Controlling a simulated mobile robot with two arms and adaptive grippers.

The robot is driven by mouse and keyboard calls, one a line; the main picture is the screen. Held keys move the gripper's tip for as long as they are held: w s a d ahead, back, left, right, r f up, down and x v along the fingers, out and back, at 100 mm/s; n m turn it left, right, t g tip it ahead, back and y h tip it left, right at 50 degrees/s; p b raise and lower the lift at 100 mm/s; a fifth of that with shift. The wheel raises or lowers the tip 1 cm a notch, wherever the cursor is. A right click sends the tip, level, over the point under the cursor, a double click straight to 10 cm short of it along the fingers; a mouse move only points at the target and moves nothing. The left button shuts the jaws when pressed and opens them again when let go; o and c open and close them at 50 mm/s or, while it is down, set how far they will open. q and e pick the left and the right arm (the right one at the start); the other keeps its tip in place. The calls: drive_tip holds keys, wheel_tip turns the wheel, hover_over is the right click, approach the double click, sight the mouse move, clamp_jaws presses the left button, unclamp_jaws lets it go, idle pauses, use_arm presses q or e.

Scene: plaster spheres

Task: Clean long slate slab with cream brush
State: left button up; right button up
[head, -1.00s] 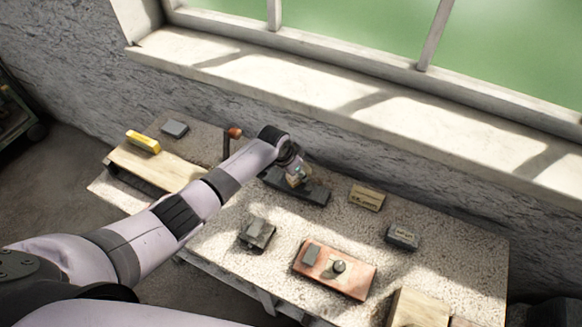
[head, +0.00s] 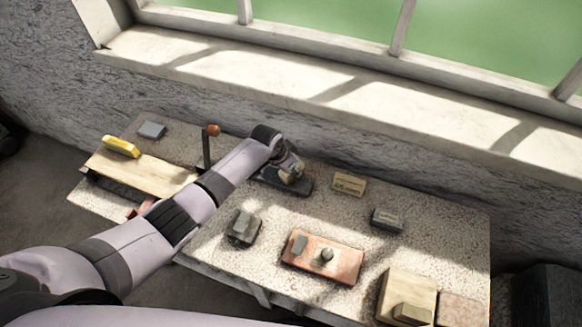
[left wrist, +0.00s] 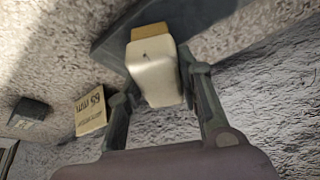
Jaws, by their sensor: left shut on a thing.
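My left gripper (head: 289,167) is at the back of the table, shut on the cream brush (left wrist: 154,78). In the left wrist view the brush is a pale rounded block between the two fingers, with a tan part (left wrist: 150,34) at its far end. The long slate slab (head: 299,189) is dark grey and lies under the gripper, partly hidden by it. It also shows in the left wrist view (left wrist: 205,14), right behind the brush's tan end. I cannot tell whether the brush touches the slab. My right gripper is not in view.
A labelled tan card (head: 349,183) and a grey block (head: 387,219) lie right of the slab. A reddish plate (head: 345,265) and a dark block (head: 243,227) sit nearer. A post with an orange knob (head: 212,130) stands left. The wall and sill are close behind.

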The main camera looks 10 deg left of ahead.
use_arm(q)
drive_tip(key=shift+f+b, duration=0.45)
drive_tip(key=shift+f, duration=0.15)
drive_tip(key=shift+r, duration=0.1)
drive_tip(key=shift+s+a+r+p, duration=0.2)
drive_tip(key=shift+s+p, duration=0.1)
drive_tip(key=shift+p, duration=0.3)
drive_tip(key=shift+s+a+f+p, duration=0.1)
drive_tip(key=shift+s+a+p, duration=0.4)
drive_tip(key=shift+p, duration=0.15)
drive_tip(key=shift+s+f, duration=0.1)
drive_tip(key=shift+f, duration=0.1)
